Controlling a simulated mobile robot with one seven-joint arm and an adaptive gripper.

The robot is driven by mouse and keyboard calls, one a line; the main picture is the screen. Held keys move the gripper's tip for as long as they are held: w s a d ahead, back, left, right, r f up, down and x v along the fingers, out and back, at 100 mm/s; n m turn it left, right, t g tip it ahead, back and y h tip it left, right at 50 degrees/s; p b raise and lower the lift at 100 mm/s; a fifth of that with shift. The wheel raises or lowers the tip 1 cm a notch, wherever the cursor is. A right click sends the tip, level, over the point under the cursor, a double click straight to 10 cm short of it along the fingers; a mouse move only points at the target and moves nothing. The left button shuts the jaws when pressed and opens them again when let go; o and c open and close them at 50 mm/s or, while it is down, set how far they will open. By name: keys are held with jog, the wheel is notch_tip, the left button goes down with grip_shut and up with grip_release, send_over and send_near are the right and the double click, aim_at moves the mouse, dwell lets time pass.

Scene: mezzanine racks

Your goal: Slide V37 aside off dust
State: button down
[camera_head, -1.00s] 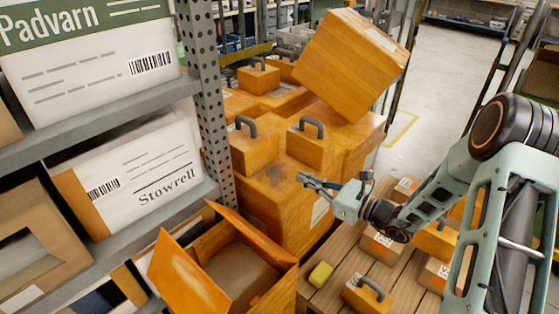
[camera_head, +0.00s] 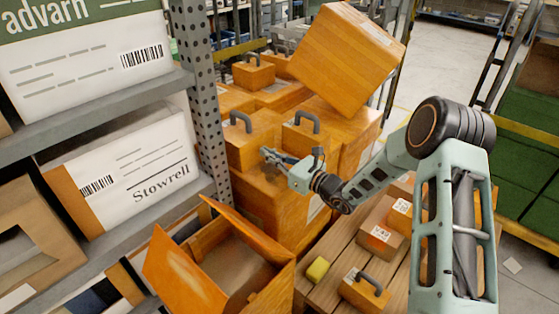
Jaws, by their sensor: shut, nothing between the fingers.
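Two orange blocks with grey handles stand on a large orange crate (camera_head: 262,206): a left block (camera_head: 246,150) and a right block (camera_head: 300,140). I cannot read a V37 label on either, so I cannot tell which one is V37. My gripper (camera_head: 268,155) is shut and empty. Its tips are in front of the gap between the two blocks, close to the left block's lower right corner; I cannot tell whether they touch it. No dust patch is clearly visible now; my gripper covers part of the crate top between the blocks.
A large orange box (camera_head: 342,62) leans tilted behind the blocks. An open orange carton (camera_head: 205,275) stands in front at lower left. A wooden pallet (camera_head: 325,296) holds a yellow block (camera_head: 317,270) and several labelled orange boxes. The rack post (camera_head: 203,90) is close on the left.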

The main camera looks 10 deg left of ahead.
aim_at(259, 148)
jog(key=shift+w+a, duration=0.2)
jog(key=shift+a, duration=0.15)
jog(key=b+x, duration=0.2)
jog(key=x, duration=0.3)
jog(key=shift+w+a, duration=0.15)
jog(key=shift+a, duration=0.15)
jog(key=shift+w+a, duration=0.1)
jog(key=shift+a, duration=0.05)
